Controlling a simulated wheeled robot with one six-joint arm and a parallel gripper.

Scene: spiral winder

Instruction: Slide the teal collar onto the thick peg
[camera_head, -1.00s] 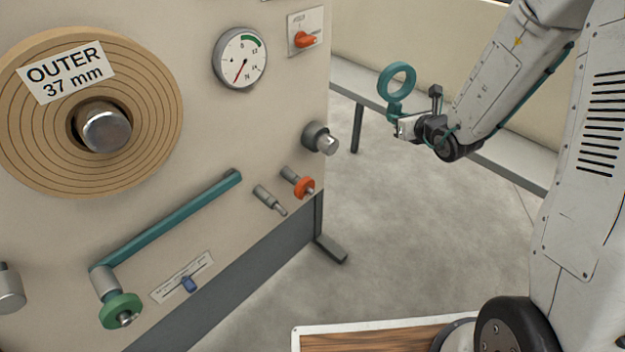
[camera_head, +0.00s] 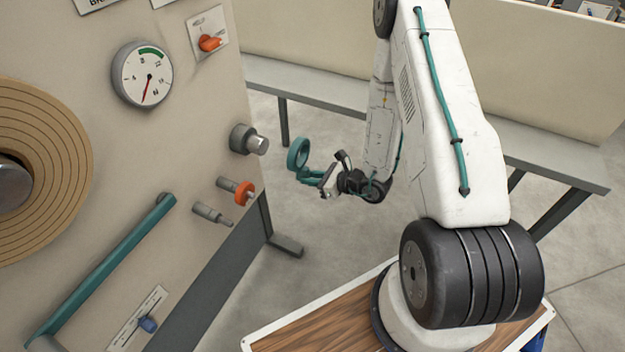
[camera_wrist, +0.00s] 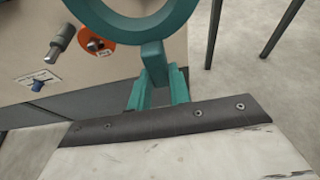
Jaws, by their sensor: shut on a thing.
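The teal collar (camera_head: 298,153) is a ring with a short stem, held upright by my gripper (camera_head: 318,178) in the open space right of the machine panel. In the wrist view the collar (camera_wrist: 189,13) is cut off by the top edge, and its stem sits between the teal fingers of my gripper (camera_wrist: 160,85). The thick peg (camera_head: 258,145) is a short metal stub on a dark round base on the panel's right side. It is left of the collar, with a gap between them. The peg is not clearly seen in the wrist view.
Below the thick peg are a peg with an orange collar (camera_head: 244,191) and a thinner stepped peg (camera_head: 212,213). A gauge (camera_head: 142,75) and an orange switch (camera_head: 209,42) are above. A grey bench (camera_head: 330,88) runs behind my arm. Floor between panel and bench is clear.

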